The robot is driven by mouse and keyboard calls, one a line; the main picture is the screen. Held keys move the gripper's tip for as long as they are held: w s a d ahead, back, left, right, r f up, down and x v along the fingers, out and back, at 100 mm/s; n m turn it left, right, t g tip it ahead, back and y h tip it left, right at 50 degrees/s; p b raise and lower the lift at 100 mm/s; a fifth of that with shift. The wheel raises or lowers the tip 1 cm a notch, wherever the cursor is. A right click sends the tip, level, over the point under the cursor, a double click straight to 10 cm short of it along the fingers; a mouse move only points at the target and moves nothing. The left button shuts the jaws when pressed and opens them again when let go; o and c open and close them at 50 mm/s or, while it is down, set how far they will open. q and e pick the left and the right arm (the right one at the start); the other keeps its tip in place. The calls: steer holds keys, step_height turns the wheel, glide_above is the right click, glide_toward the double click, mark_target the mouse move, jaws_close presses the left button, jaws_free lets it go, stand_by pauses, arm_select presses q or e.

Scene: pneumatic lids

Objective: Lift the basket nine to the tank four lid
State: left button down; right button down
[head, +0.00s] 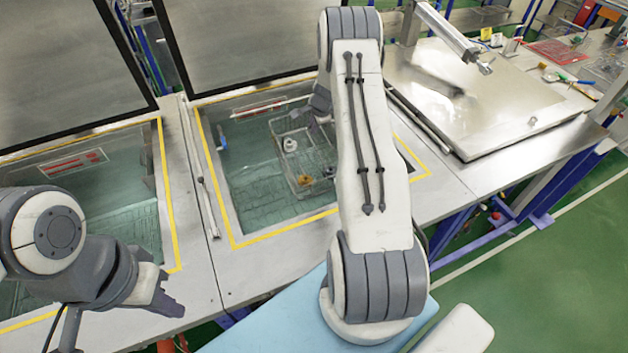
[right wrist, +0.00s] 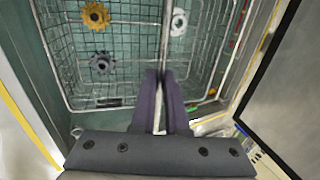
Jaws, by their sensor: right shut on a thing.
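A wire basket (head: 308,160) sits in the open middle tank, with a few gear-like parts inside. My right gripper (head: 320,116) reaches into that tank from above at the basket's far right side, partly hidden by my arm. In the right wrist view, my right gripper (right wrist: 164,82) is shut on the wire of the basket (right wrist: 130,62). The metal lid (head: 480,95) at the right lies flat; the lids of the middle tank (head: 235,40) and left tank (head: 65,70) stand raised. No tank numbers are readable. My left gripper (head: 118,316) is open and empty at the lower left.
The left tank (head: 130,205) is open and holds liquid. Yellow-edged metal rims surround the tanks. A metal cylinder (head: 447,30) stands over the flat lid. Small tools and a red tray (head: 555,50) lie on the bench at far right.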

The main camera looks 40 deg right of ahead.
step_height(320, 180, up, 3)
steer(key=shift+w+d+p, duration=0.1)
steer(key=shift+p, duration=0.75)
steer(key=shift+r, duration=0.85)
step_height(320, 180, up, 6)
stand_by(3.3)
